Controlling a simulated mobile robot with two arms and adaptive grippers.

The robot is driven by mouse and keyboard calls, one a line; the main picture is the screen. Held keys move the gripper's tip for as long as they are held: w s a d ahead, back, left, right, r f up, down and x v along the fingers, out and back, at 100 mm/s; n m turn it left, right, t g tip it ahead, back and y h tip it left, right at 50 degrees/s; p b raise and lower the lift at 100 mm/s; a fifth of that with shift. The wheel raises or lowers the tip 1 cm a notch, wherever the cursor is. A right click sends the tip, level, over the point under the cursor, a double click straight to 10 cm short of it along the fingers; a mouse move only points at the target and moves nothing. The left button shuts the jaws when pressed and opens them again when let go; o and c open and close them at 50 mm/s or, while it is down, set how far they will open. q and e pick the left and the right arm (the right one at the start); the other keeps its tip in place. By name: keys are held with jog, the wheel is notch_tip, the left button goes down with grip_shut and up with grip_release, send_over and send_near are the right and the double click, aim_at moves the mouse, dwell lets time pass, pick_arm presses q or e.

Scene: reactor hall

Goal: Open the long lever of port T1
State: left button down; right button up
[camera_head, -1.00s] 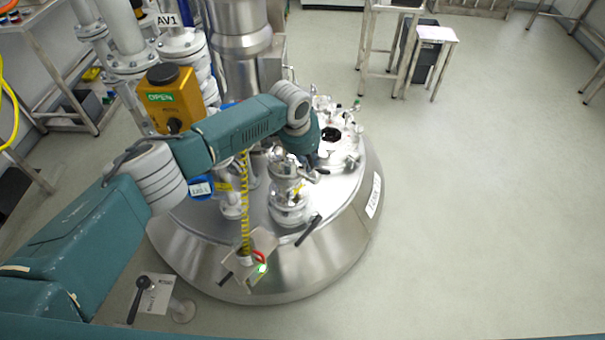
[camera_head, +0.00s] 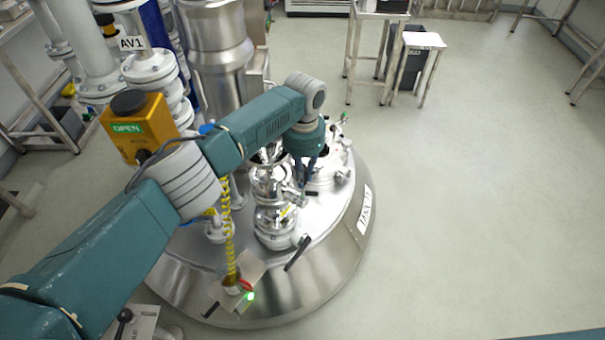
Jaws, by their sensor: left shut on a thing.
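The steel reactor vessel (camera_head: 325,262) stands in the middle, with several ports and valves on its lid. My left arm reaches over it from the left. My left gripper (camera_head: 307,182) points down at the lid beside a shiny valve stack (camera_head: 275,225). Its dark fingers are closed on what looks like a lever, mostly hidden by the fingers and wrist. I cannot read a T1 mark. Another black-handled lever (camera_head: 297,253) sticks out low at the front of the stack, apart from the gripper. My right gripper is not in view.
A yellow valve actuator (camera_head: 140,127) reading OPEN and white pipes labelled AV1 (camera_head: 132,43) stand close to my left arm. A yellow coiled hose (camera_head: 229,235) hangs at the vessel's front. The floor (camera_head: 480,200) at the right is clear.

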pick_arm(q)
jog(key=c, duration=1.7)
grip_release()
jog(key=shift+d, duration=0.15)
jog(key=shift+o, duration=0.2)
jog(key=shift+w+f, duration=0.15)
jog(key=shift+r, duration=0.2)
notch_tip(320, 180, up, 12)
jog(key=shift+d+f, duration=0.1)
jog(key=shift+f, duration=0.05)
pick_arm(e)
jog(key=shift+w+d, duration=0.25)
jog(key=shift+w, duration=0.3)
